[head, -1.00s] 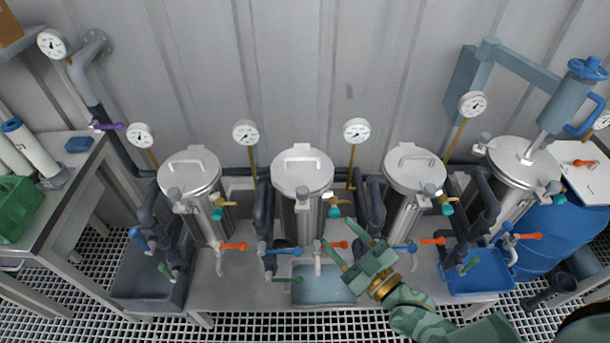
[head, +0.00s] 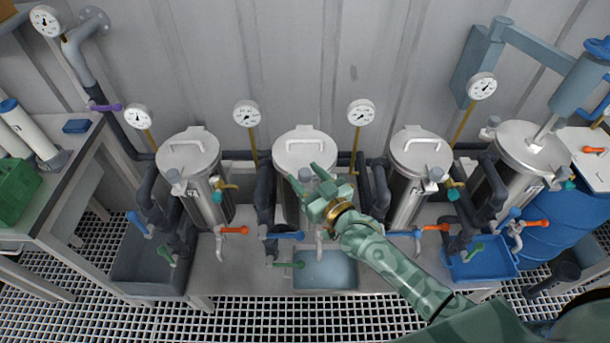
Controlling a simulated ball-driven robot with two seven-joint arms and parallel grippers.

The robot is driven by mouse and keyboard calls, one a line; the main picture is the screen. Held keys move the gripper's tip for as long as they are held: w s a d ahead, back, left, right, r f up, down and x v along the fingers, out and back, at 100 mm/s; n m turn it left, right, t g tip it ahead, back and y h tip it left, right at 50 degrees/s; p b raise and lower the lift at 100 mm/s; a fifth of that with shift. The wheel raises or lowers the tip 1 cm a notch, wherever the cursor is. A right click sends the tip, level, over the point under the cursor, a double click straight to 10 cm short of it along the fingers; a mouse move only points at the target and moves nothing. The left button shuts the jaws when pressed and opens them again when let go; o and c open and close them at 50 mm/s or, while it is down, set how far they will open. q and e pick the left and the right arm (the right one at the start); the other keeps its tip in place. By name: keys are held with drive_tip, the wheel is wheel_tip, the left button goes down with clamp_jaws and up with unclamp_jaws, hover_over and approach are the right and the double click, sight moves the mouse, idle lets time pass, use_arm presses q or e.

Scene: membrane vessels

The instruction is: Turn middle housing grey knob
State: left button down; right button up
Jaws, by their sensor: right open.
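The middle steel housing (head: 291,151) stands in the row on the bench, with a white lid and a handle on top. Its grey knob (head: 306,174) is at the front edge of the lid, partly covered by my right gripper. My right gripper (head: 303,171) is green and open, reaching in from the lower right. Its two fingertips are at the knob, one on each side in the picture. I cannot tell whether they touch it. The gripper also hides the housing's teal-and-yellow valve. My left gripper is not in view.
Similar housings stand left (head: 188,151) and right (head: 418,146), each with a grey knob. A gauge (head: 361,112) rises behind the middle one. Orange, blue and green valve handles and dark pipes crowd the front. A pale basin (head: 325,270) is below.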

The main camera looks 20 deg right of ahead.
drive_tip(key=shift+w+a, duration=0.15)
drive_tip(key=shift+w, duration=0.25)
drive_tip(key=c, duration=1)
drive_tip(key=shift+o, duration=0.2)
drive_tip(key=shift+w+n+g+y+b, duration=0.1)
drive_tip(key=shift+n+g+y+b, duration=0.2)
drive_tip(key=shift+n+y+b, duration=0.25)
drive_tip(key=n+g+y+b, duration=0.2)
drive_tip(key=n+y+b, duration=0.1)
drive_tip(key=y, duration=0.1)
drive_tip(key=shift+f+b, duration=0.1)
drive_tip(key=shift+b, duration=0.3)
drive_tip(key=shift+n+g+y+b, duration=0.25)
drive_tip(key=shift+g+y+b, duration=0.05)
drive_tip(key=shift+g+y, duration=0.25)
drive_tip(key=shift+r, duration=0.2)
